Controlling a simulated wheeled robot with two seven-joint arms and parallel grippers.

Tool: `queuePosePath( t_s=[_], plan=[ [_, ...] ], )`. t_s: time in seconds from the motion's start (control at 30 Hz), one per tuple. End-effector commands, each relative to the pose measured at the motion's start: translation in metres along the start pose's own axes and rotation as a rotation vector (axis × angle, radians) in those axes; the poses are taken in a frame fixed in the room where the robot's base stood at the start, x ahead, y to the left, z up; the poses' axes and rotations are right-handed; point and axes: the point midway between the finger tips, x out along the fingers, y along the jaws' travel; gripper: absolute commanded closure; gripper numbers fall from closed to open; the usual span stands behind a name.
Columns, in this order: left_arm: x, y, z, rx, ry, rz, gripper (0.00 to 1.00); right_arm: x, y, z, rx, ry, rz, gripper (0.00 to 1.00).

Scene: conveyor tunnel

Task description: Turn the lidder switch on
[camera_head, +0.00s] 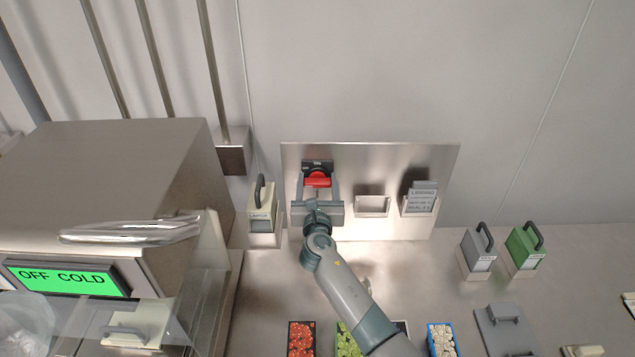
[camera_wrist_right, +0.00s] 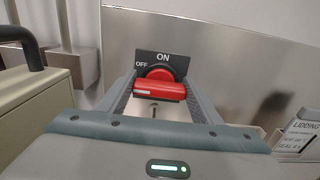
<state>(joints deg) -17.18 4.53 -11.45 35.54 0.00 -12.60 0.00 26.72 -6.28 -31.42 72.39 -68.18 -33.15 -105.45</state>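The lidder switch is a red rotary handle (camera_head: 317,182) on a dark plate marked ON at the top and OFF at the left. It is mounted on the upright steel panel (camera_head: 375,160). In the right wrist view the red handle (camera_wrist_right: 160,92) lies level, its left end toward OFF. My right gripper (camera_head: 318,190) is open, with one finger at each side of the handle. The fingers (camera_wrist_right: 159,98) stand close to the handle's ends; I cannot tell whether they touch it. My left gripper is not in view.
A card holder marked LIDDING (camera_head: 419,205) and an empty holder (camera_head: 372,207) are on the panel to the right. A beige handled box (camera_head: 262,207) stands close at left. A steel machine (camera_head: 110,170) with an "OFF COLD" display (camera_head: 65,277) fills the left side.

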Motion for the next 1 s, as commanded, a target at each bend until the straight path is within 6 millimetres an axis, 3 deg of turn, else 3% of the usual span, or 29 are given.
queuePosePath(
  t_s=[0.47,1.0],
  plan=[
    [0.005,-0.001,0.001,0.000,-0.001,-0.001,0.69,0.000,0.000,-0.001,0.068,0.000,0.000,0.63],
    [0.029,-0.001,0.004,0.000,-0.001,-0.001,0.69,0.000,-0.002,-0.003,0.436,-0.001,-0.001,0.63]
  ],
)
